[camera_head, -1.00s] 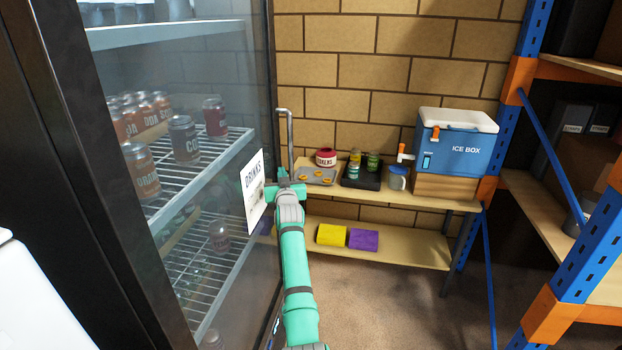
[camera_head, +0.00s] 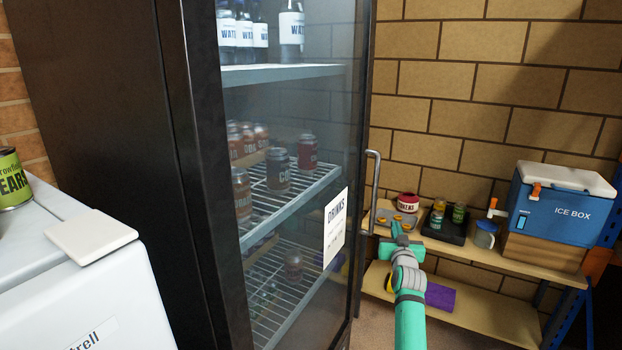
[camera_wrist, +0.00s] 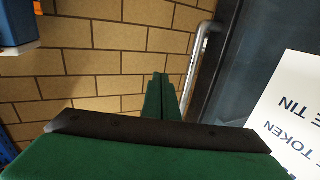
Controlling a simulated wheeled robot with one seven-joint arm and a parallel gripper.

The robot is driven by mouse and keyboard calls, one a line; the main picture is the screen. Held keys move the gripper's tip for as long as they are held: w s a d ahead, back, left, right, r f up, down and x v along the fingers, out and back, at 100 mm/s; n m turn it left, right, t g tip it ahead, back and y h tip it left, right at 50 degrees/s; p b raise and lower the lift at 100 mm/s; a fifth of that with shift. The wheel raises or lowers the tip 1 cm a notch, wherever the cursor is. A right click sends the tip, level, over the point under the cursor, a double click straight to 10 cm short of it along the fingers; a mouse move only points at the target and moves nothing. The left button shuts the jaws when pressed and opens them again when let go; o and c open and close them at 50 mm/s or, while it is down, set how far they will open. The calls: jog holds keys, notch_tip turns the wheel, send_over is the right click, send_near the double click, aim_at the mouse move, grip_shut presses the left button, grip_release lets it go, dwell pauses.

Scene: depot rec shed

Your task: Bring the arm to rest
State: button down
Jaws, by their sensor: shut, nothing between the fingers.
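My gripper (camera_head: 397,232) is at the end of my green arm, in the lower right of the head view, in front of the low wooden shelf and right of the fridge door. In the wrist view my gripper (camera_wrist: 160,92) shows its two green fingers together, shut and empty. Beyond them is the brick wall (camera_wrist: 95,75). The fridge door's metal handle (camera_wrist: 196,65) is close on the right there, and I cannot tell how far it is from the fingers.
The glass-doored fridge (camera_head: 185,150) with a drinks sign (camera_head: 335,228) stands to the left and looks shut. The wooden shelf (camera_head: 515,270) holds a blue ice box (camera_head: 562,212), a black tray (camera_head: 445,228) and a mug (camera_head: 485,235). A white cabinet (camera_head: 90,290) stands front left.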

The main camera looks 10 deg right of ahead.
jog(key=s+a+f+y, duration=0.1)
jog(key=s+a+f, duration=0.7)
jog(key=a+f, duration=0.4)
jog(key=s+a+f+y, duration=0.1)
jog(key=s+a+f, duration=0.85)
jog(key=f, duration=0.45)
jog(key=s+a+f, duration=0.6)
jog(key=s+a, duration=0.1)
jog(key=s, duration=0.5)
jog(key=s+a+f+g, duration=0.1)
jog(key=s+a, duration=0.3)
jog(key=s, duration=0.7)
jog(key=s+a+f, duration=0.1)
jog(key=s+a, duration=0.2)
jog(key=s, duration=0.8)
jog(key=s+r+n+y, duration=0.1)
jog(key=s+r, duration=0.5)
jog(key=s, duration=0.4)
jog(key=s+a+r+n+g+y, duration=0.1)
jog(key=s+r, duration=0.6)
jog(key=s, duration=0.4)
jog(key=shift+s+a+r+n, duration=0.25)
jog(key=shift+n, duration=0.15)
